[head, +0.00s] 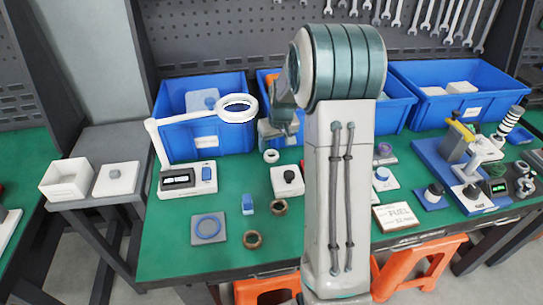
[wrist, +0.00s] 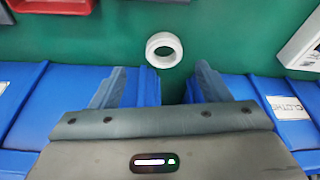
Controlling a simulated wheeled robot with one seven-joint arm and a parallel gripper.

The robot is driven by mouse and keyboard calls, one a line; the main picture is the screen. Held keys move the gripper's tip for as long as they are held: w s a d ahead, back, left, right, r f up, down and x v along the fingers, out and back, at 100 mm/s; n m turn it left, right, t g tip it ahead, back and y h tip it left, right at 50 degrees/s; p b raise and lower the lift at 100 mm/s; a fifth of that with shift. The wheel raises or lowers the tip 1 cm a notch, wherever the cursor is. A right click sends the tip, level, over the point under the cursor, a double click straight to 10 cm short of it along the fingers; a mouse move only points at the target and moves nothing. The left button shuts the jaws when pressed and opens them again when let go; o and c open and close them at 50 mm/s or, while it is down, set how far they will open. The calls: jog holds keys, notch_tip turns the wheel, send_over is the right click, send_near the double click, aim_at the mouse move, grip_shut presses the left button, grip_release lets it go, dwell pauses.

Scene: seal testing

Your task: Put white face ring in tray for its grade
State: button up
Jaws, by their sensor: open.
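The white face ring (head: 271,156) lies on the green bench top, in front of the blue bins and left of my arm. It also shows in the wrist view (wrist: 164,50), flat and just beyond my fingertips. My gripper (head: 286,127) is above the back of the bench, close to the ring and apart from it. In the wrist view its two fingers (wrist: 177,82) are spread with nothing between them. I cannot tell which container is the grade tray.
A white magnifier lamp (head: 237,106) stands at the left. A white block with a black knob (head: 287,181), brown rings (head: 253,239) and a blue ring on a grey plate (head: 208,228) lie nearby. An open white box (head: 66,180) sits on the grey side table.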

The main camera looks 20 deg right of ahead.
aim_at(271, 154)
jog(key=shift+a+x, duration=0.15)
jog(key=shift+x, duration=1.15)
jog(key=shift+a+x, duration=0.1)
jog(key=shift+x, duration=1.2)
jog(key=shift+w, duration=0.1)
jog(key=c, duration=1.2)
jog(key=shift+o, duration=0.2)
jog(key=shift+r, duration=0.15)
notch_tip(271, 154, up, 4)
jog(key=shift+r, duration=0.1)
jog(key=s+r, duration=0.1)
jog(key=s, duration=0.2)
jog(key=s+r, duration=0.2)
jog(key=s, duration=0.1)
jog(key=s+r, duration=0.2)
jog(key=s, duration=0.2)
jog(key=shift+d+r+b, duration=0.2)
jog(key=shift+r+b, duration=0.05)
jog(key=shift+b, duration=0.15)
jog(key=shift+s+r, duration=0.5)
jog(key=shift+s, duration=0.35)
jog(key=shift+s, duration=0.1)
